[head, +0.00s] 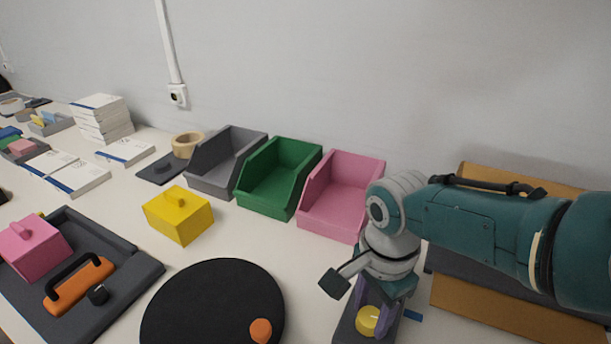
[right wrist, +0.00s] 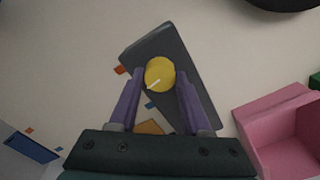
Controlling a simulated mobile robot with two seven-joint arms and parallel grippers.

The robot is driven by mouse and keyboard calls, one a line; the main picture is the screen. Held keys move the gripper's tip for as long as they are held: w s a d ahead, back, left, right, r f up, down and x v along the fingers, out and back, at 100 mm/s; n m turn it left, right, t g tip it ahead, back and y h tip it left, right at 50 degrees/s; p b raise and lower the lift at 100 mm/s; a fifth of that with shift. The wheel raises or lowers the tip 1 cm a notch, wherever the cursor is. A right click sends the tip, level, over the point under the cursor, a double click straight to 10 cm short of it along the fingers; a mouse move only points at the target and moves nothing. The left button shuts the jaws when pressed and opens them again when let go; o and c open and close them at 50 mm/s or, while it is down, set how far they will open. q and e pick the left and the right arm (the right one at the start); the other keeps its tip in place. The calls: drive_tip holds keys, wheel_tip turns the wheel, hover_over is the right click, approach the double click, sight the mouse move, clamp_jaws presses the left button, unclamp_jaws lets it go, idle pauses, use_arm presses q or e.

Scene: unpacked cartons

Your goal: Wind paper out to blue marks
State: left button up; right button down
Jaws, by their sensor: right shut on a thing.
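My right gripper (head: 368,312) reaches down at a dark grey block (head: 347,325) on the table and is shut on its yellow knob (head: 367,321). In the right wrist view, the purple fingers of the right gripper (right wrist: 159,84) stand on both sides of the yellow knob (right wrist: 160,74), which has a white pointer line toward the lower left. The dark grey block (right wrist: 160,45) lies tilted under it. No paper can be made out clearly. My left gripper is out of view.
Grey (head: 209,165), green (head: 268,190) and pink (head: 330,208) bins stand along the wall. A black disc (head: 205,305) with an orange knob, a yellow box (head: 178,222) and a dark tray (head: 130,272) lie to the left. A brown board (head: 480,310) is at right.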

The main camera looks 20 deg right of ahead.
sight(371, 316)
drive_tip(key=m, duration=0.4)
drive_tip(key=shift+m+p, duration=0.3)
drive_tip(key=shift+p, duration=0.05)
drive_tip(key=shift+m, duration=1.6)
drive_tip(key=shift+r, duration=0.1)
drive_tip(key=shift+c, duration=1.8)
unclamp_jaws()
wheel_tip(371, 316, up, 10)
drive_tip(key=p, duration=0.8)
